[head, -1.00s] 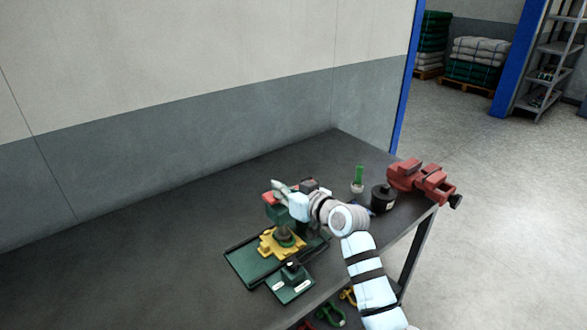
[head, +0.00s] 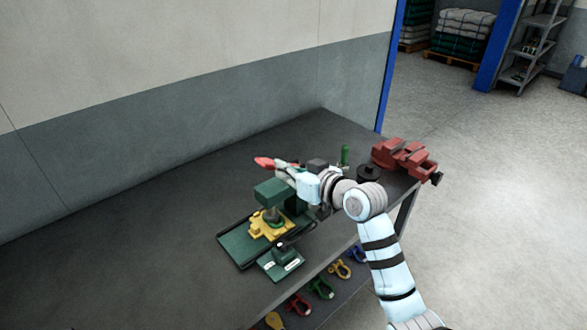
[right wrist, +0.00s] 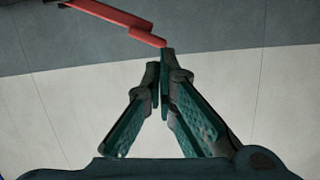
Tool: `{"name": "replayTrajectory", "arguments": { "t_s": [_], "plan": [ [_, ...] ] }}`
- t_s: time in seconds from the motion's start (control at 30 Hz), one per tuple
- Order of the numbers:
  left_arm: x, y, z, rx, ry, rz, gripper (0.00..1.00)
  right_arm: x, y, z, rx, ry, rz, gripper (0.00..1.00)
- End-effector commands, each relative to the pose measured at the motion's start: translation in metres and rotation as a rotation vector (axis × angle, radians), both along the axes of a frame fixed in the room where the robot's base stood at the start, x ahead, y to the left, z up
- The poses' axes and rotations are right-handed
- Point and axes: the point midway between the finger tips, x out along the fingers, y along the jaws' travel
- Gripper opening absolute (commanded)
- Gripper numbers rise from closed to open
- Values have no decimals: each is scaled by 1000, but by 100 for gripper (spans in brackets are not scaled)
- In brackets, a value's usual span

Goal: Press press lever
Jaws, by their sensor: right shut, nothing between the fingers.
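The green press (head: 270,193) stands on the dark workbench. A yellow fixture (head: 268,226) sits at its foot on a green base plate (head: 240,246). The press lever (head: 264,162) has a red handle that points up and left above the press head. It also shows as a red bar (right wrist: 120,18) in the right wrist view. My right gripper (head: 283,167) is shut and empty beside the lever. In the right wrist view its fingertips (right wrist: 164,58) meet just below the bar's end; I cannot tell whether they touch it. My left gripper is out of view.
A small green block with a black knob (head: 281,262) lies in front of the press. A black round pot (head: 368,173), a green-topped item (head: 345,155) and a red vise (head: 405,157) stand to the right. Coloured shackles (head: 320,288) lie below the bench top. The left bench top is clear.

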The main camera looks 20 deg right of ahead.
Motion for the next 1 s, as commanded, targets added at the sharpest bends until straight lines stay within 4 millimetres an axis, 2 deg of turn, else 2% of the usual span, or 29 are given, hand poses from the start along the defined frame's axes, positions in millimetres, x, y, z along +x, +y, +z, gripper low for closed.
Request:
{"name": "replayTrajectory", "arguments": {
  "t_s": [0.1,0.27,1.0],
  "plan": [
    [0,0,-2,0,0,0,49,-17,-7,4,-1,-2,0,0],
    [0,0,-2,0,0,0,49,-28,-11,7,-1,0,1,0],
    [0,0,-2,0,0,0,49,-28,-11,8,2,-1,2,0]
  ]
}}
